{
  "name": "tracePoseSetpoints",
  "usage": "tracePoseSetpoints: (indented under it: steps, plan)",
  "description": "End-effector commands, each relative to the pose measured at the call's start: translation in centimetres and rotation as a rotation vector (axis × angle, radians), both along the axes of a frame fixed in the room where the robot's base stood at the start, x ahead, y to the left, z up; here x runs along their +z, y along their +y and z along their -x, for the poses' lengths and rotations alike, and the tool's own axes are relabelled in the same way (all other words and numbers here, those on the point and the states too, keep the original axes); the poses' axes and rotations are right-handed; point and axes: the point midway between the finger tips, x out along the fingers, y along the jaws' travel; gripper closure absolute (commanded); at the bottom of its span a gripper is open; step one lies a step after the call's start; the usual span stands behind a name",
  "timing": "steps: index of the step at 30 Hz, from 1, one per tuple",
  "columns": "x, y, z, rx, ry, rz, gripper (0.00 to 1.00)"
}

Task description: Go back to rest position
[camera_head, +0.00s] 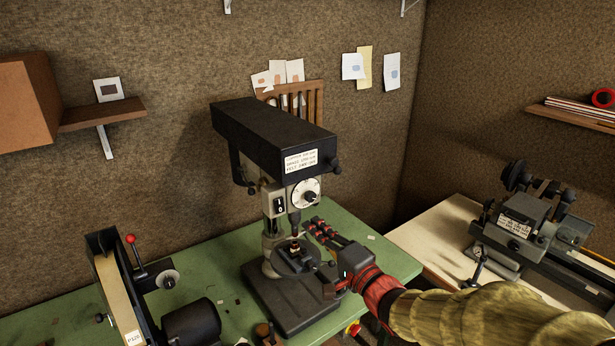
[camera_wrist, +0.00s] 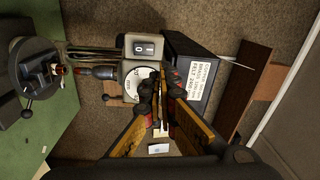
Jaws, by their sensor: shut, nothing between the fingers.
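My gripper (camera_head: 316,229) is at the right side of the drill press (camera_head: 272,135), close to the chuck and the small round work table. My arm reaches in from the lower right. In the wrist view the two fingers of my gripper (camera_wrist: 156,88) converge and are shut, with nothing held. They overlap the front of the drill press head (camera_wrist: 190,75) in that view; whether they touch it I cannot tell.
The drill press stands on a green bench (camera_head: 220,285). A belt grinder (camera_head: 125,290) with a red-knobbed lever is at the left. A small lathe (camera_head: 530,220) stands on a pale bench at the right. Wall shelves (camera_head: 103,114) hang at left and right.

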Motion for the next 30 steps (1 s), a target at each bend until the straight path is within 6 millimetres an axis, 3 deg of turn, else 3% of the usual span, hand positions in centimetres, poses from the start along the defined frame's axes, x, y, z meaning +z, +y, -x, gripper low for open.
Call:
tracePoseSetpoints:
  steps: [5, 6, 11, 17, 21, 27, 30]
  plan:
    - [-7.5, -3.9, -1.0, -0.125, 0.080, 0.417, 1.00]
    - [-9.2, -5.1, -0.7, -0.145, 0.111, 0.524, 1.00]
    - [-14.2, -10.1, 2.0, -0.159, 0.245, 0.905, 1.00]
    - [-18.9, -15.0, 9.0, -0.039, 0.430, 1.271, 1.00]
    - [-21.3, -16.8, 15.7, 0.124, 0.544, 1.436, 1.00]
    - [-24.2, -16.7, 26.2, 0.386, 0.624, 1.521, 1.00]
    - [-25.0, -16.0, 29.6, 0.424, 0.619, 1.500, 1.00]
